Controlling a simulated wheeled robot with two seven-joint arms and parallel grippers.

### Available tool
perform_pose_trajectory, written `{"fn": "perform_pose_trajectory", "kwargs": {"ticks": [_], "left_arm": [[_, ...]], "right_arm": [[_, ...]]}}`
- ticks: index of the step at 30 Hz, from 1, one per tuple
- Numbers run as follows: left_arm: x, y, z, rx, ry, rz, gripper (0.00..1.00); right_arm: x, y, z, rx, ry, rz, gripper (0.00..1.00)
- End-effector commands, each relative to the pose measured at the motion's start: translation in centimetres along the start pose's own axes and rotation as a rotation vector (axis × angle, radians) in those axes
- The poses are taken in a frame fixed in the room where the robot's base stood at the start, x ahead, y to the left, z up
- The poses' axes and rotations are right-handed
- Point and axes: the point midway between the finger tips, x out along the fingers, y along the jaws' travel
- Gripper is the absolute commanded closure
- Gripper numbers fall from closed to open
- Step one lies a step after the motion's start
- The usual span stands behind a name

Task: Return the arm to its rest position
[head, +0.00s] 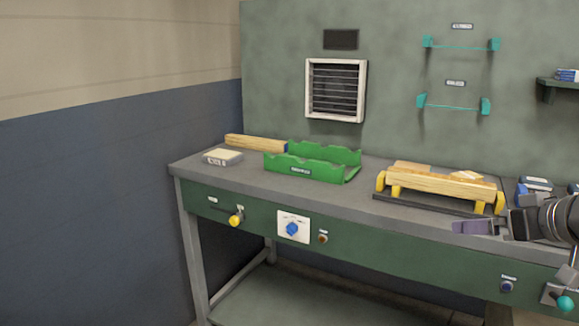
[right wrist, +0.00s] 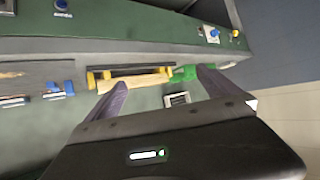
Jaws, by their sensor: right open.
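My right arm comes in from the right edge of the head view. Its gripper (head: 460,227) is over the front edge of the workbench, right of centre, with purple-grey fingers. In the right wrist view the gripper's two fingers (right wrist: 162,77) stand wide apart, and nothing is held between them. The workbench (head: 225,178) lies below, grey-topped with a green front. My left arm and gripper are not in view.
A wooden bar with yellow ends (head: 440,187) stands close behind the right gripper. A green cradle (head: 310,172), a wooden bar (head: 255,143) and a small box (head: 222,157) lie farther left. A yellow knob (head: 235,219) and a blue dial (head: 292,228) protrude from the front.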

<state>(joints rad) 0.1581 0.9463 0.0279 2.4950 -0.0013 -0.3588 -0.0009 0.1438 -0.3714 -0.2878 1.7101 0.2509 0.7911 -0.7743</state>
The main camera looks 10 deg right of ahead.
Motion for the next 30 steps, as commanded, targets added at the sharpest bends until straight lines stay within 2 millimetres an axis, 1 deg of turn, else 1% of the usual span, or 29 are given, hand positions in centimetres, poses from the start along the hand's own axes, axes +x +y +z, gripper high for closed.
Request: {"fn": "perform_pose_trajectory", "kwargs": {"ticks": [5,8,10,14,17,20,21,23,24,26,27,29,30], "left_arm": [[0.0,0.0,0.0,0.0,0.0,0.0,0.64],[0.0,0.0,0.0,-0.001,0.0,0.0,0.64],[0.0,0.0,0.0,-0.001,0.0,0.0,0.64],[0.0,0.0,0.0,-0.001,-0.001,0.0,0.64],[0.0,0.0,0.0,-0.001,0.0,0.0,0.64],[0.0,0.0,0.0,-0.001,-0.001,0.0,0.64],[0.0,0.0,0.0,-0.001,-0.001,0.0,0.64],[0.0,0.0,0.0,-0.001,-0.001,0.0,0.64],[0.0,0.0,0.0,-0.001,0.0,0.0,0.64],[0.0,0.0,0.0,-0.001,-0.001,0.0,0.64],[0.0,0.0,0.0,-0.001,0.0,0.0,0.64],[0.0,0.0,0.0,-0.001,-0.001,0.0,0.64],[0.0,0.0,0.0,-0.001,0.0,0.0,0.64]], "right_arm": [[0.4,0.9,-0.5,0.059,0.035,0.045,0.0],[1.1,1.2,-0.5,0.097,0.054,0.071,0.0],[2.2,1.3,-0.3,0.129,0.063,0.091,0.0],[5.7,0.8,1.1,0.188,0.056,0.114,0.0],[8.7,0.0,2.7,0.223,0.038,0.125,0.0],[12.3,-1.4,5.1,0.257,0.007,0.128,0.0],[14.0,-2.2,6.4,0.27,-0.009,0.128,0.0],[16.6,-3.6,8.8,0.29,-0.04,0.126,0.0],[18.3,-4.7,10.5,0.302,-0.062,0.122,0.0],[20.5,-6.3,13.2,0.317,-0.096,0.116,0.0],[21.8,-7.4,15.0,0.326,-0.119,0.11,0.0],[23.6,-9.2,17.9,0.338,-0.155,0.1,0.0],[24.6,-10.4,19.9,0.345,-0.181,0.093,0.0]]}}
